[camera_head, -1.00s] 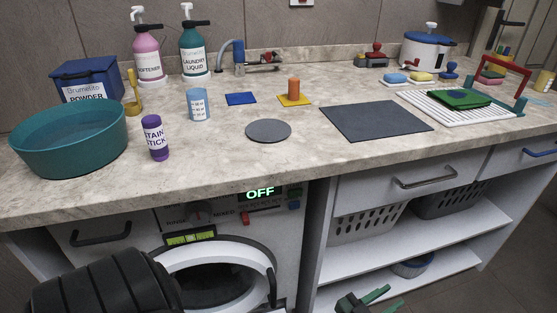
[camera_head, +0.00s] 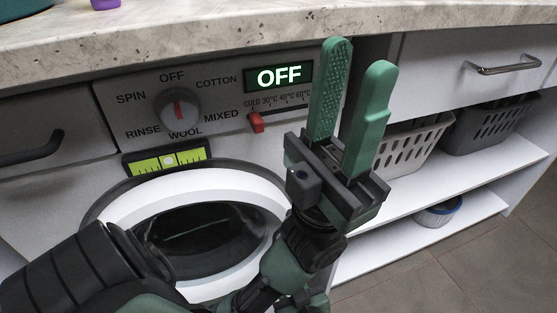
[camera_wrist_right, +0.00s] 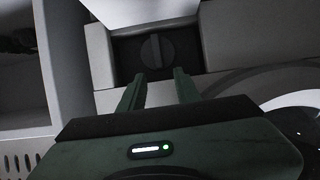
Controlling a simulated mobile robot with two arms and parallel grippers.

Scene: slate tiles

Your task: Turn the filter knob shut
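The filter knob (camera_wrist_right: 157,51) shows only in the right wrist view. It is a dark round knob with a raised grip bar that looks about upright in the picture, set in a dark recess (camera_wrist_right: 124,52). My right gripper (camera_wrist_right: 157,82) is open, its two green fingers pointing at the knob with empty space between them; whether they touch it I cannot tell. In the head view my left gripper (camera_head: 359,62) is open and empty, fingers up, in front of the washer's right edge. The right gripper and the filter knob are outside the head view.
The washer's round door (camera_head: 115,212) is below a program dial (camera_head: 178,108), a red slider (camera_head: 256,122) and a display (camera_head: 279,77) reading OFF. A yellow-green level (camera_head: 167,160) sits above the door. Shelves with baskets (camera_head: 413,143) stand at the right.

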